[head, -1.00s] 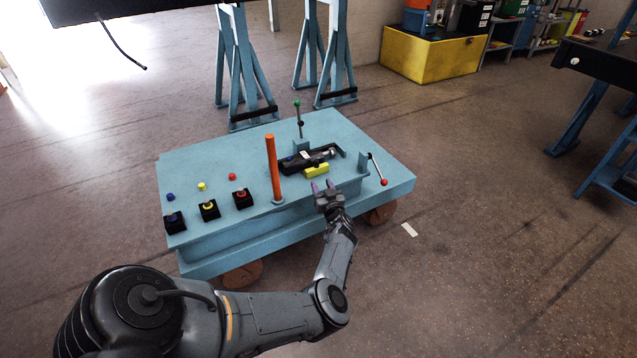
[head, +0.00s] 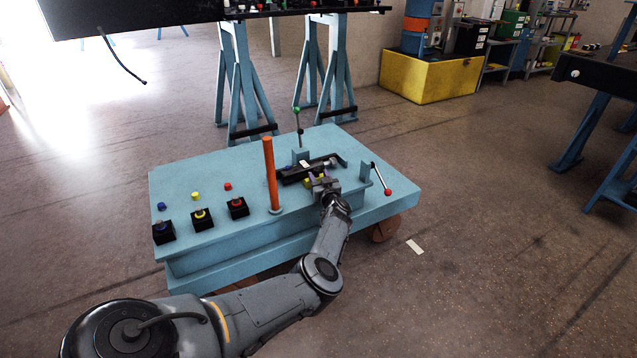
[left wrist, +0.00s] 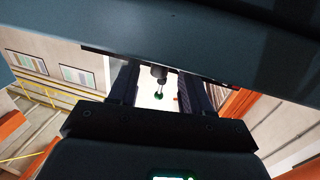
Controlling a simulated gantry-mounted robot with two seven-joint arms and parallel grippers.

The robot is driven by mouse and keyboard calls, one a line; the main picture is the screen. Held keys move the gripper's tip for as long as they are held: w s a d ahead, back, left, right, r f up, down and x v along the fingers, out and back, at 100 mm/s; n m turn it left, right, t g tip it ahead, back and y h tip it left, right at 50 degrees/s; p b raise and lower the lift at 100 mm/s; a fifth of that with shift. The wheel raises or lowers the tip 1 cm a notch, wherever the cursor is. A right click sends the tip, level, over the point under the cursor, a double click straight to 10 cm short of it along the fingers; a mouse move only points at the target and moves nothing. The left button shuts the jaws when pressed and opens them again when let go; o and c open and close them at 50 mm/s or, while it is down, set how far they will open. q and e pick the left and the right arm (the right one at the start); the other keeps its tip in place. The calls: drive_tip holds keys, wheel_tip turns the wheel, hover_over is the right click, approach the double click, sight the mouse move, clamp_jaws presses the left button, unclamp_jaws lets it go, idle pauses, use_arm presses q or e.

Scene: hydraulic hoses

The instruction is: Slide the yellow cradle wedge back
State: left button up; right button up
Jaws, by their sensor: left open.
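The yellow wedge (head: 308,181) sits on the blue cart at the near side of a black cradle (head: 292,176). My left gripper (head: 318,179) is open at the wedge and hides much of it in the head view. I cannot tell whether the fingers touch it. In the left wrist view the open fingers of my left gripper (left wrist: 158,88) stand apart, with a dark rod and a green knob (left wrist: 158,96) seen between them. The wedge cannot be made out there. My right gripper is in neither view.
An orange post (head: 270,175) stands left of my gripper on the blue cart (head: 230,164). A red-knobbed lever (head: 381,178) is to the right and a green-knobbed lever (head: 298,125) behind. Black blocks with coloured buttons (head: 200,219) line the left.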

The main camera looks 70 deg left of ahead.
use_arm(q)
drive_tip(key=shift+a, duration=0.45)
drive_tip(key=shift+c, duration=0.3)
clamp_jaws()
